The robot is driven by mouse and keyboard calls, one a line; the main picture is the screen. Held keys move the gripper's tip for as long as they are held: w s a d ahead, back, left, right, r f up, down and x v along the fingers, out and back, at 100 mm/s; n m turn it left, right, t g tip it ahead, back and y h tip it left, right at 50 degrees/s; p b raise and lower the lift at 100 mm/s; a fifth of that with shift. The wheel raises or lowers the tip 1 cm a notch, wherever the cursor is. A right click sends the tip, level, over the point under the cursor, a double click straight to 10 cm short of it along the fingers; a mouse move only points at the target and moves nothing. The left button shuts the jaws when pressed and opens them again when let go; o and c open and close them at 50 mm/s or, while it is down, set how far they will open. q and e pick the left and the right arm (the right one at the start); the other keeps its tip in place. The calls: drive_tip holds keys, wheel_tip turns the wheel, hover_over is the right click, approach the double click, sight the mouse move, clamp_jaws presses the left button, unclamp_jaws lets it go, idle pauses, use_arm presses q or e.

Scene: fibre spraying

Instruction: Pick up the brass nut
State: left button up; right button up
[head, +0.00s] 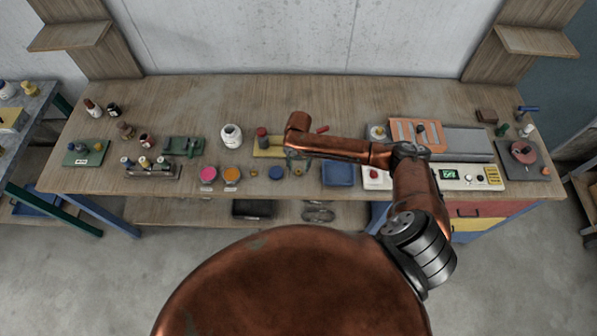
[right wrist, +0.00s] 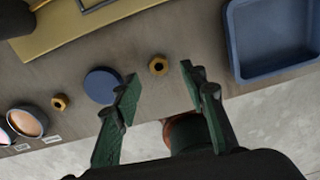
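A small brass nut (right wrist: 158,66) lies on the wooden bench between a round blue lid (right wrist: 103,84) and a blue tray (right wrist: 280,45). A second, similar brass nut (right wrist: 60,102) lies to the left of the lid. My right gripper (right wrist: 160,76) is open and empty. In the right wrist view its green fingers stand on either side of the first nut, which shows just past the gap between the tips; contact cannot be seen. In the head view my right gripper (head: 297,160) hangs over the bench's front part, partly hidden by its arm. My left gripper is not in view.
A yellow plate (head: 267,148) lies behind the nuts. Pink (head: 208,174) and orange (head: 231,174) pots stand to the left. The blue tray (head: 338,174) and a white control panel (head: 455,177) are to the right. The bench's front edge is close to the nuts.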

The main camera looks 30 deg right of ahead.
sight(298, 172)
drive_tip(key=shift+a+f+p, duration=0.1)
drive_tip(key=shift+f+p, duration=0.25)
drive_tip(key=shift+f, duration=1.65)
drive_tip(key=shift+s, duration=0.1)
drive_tip(key=shift+c, duration=0.4)
clamp_jaws()
